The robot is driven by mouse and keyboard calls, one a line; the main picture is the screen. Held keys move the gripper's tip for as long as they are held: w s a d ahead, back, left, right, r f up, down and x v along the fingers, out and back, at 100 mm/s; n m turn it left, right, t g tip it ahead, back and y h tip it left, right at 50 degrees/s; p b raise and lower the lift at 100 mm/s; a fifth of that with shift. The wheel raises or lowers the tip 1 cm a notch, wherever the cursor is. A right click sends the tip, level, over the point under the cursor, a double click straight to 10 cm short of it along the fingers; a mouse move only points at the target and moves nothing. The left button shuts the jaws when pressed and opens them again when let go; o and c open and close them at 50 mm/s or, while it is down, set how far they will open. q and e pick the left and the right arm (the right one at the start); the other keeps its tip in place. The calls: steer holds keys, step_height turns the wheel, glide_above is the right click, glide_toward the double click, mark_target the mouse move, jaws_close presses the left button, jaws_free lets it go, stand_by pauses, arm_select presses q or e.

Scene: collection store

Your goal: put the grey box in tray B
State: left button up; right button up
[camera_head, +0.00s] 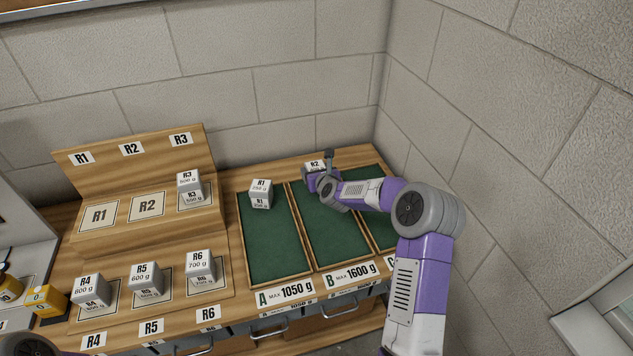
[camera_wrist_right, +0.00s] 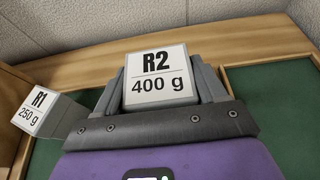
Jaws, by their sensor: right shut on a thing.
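The grey box labelled R2, 400 g (camera_head: 314,165), is at the back end of tray B, the middle green tray (camera_head: 338,246). My right gripper (camera_head: 321,174) is shut on this box. In the right wrist view the R2 box (camera_wrist_right: 158,78) sits between the two fingers, its label facing up. The arm hides the box's lower part, so I cannot tell whether it touches the tray floor. My left gripper is not in view.
The R1 box, 250 g (camera_head: 261,194), stands in tray A (camera_head: 272,250). A third green tray (camera_head: 377,228) lies right of tray B, partly behind my arm. Boxes R3 (camera_head: 190,185), R4 (camera_head: 91,290), R5 (camera_head: 146,279) and R6 (camera_head: 201,266) stand on the wooden rack. Walls close in behind and right.

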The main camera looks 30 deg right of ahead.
steer(key=shift+f, duration=1.5)
steer(key=shift+b, duration=0.3)
steer(key=shift+f, duration=0.2)
steer(key=o, duration=1.3)
steer(key=shift+r, duration=0.1)
